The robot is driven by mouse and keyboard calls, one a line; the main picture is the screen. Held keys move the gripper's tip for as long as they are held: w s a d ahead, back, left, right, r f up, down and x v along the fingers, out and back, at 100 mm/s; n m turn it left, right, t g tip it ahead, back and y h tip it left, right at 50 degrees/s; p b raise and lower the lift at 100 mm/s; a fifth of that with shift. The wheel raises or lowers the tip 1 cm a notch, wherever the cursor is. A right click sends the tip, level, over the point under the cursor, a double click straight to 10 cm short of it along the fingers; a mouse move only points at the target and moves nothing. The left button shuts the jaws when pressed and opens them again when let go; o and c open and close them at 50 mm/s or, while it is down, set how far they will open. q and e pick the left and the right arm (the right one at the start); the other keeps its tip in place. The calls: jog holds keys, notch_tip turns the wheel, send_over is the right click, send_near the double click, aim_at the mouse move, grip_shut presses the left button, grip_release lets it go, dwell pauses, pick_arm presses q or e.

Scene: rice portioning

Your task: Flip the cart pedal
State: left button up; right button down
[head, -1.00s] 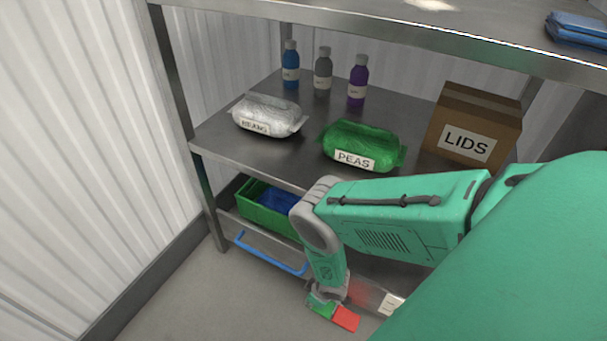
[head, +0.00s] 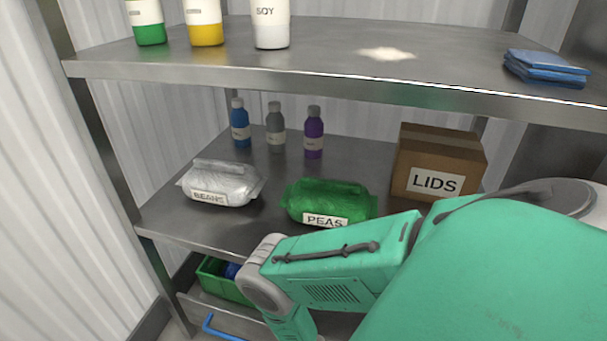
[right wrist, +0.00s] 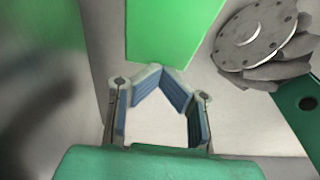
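In the right wrist view, the fingertips of my right gripper (right wrist: 158,73) meet in a closed arch with blue pads and nothing visible between them. A flat bright green piece (right wrist: 164,28) is just past the fingertips. It may be part of the pedal, but I cannot tell, nor whether the tips touch it. In the head view my right arm reaches down in front of the rack and its end is below the picture. No pedal can be made out in the head view. My left gripper is not in view.
A metal rack (head: 180,218) holds bags of beans (head: 218,185) and peas (head: 330,203), several bottles and a LIDS box (head: 437,165). A green bin (head: 222,283) and a blue handle (head: 216,328) are lower. A grey disc (right wrist: 256,37) is beside the green piece.

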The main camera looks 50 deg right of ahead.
notch_tip(320, 180, up, 12)
jog(key=s, duration=0.1)
jog(key=shift+s+d, duration=0.3)
jog(key=shift+d, duration=0.05)
jog(key=shift+f, duration=0.15)
dwell(0.5)
